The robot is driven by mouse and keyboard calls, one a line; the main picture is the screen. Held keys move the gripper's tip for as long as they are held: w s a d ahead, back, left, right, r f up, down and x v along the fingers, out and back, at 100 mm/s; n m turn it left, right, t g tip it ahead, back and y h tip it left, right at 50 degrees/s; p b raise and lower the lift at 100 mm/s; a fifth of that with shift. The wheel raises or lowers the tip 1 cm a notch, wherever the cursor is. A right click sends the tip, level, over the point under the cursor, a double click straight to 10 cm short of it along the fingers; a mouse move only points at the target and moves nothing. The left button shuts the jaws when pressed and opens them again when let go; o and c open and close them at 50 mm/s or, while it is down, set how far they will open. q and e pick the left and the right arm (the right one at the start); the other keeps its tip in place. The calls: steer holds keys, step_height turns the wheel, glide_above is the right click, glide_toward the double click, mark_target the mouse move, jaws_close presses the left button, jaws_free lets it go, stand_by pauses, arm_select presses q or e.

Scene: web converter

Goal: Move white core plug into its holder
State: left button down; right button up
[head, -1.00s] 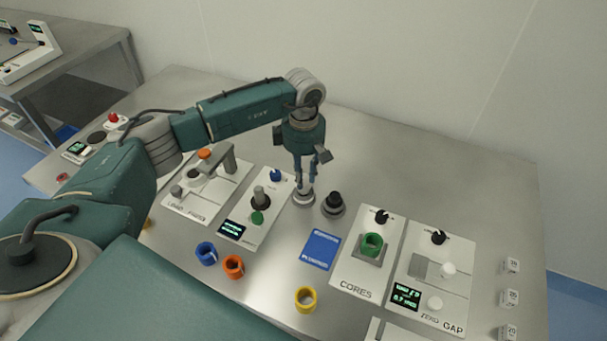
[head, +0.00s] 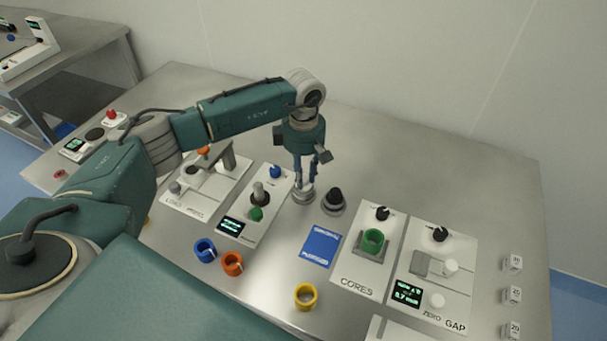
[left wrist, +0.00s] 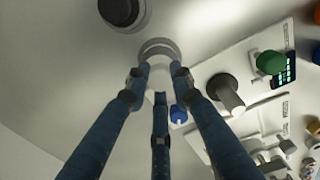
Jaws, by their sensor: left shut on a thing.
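My left gripper (head: 304,184) points down at the middle of the table and is shut on the white core plug. The plug shows as a pale round piece between the fingertips in the left wrist view (left wrist: 157,56); the fingers hide much of it. A round grey holder (head: 303,198) is directly under the fingertips, and its pale rim also shows in the left wrist view (left wrist: 160,43). I cannot tell how deep the plug sits in it. My right gripper is not in view.
A black plug (head: 333,197) stands in a similar round holder just to the right. A panel with a grey post (head: 260,194) is close on the left. A blue card (head: 321,248) and the CORES panel (head: 357,284) lie in front. The table behind is clear.

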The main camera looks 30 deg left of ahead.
arm_select(q)
steer(key=shift+f+b, duration=0.55)
steer(key=shift+f, duration=0.05)
steer(key=c, duration=1.4)
jaws_free()
step_height(320, 180, up, 12)
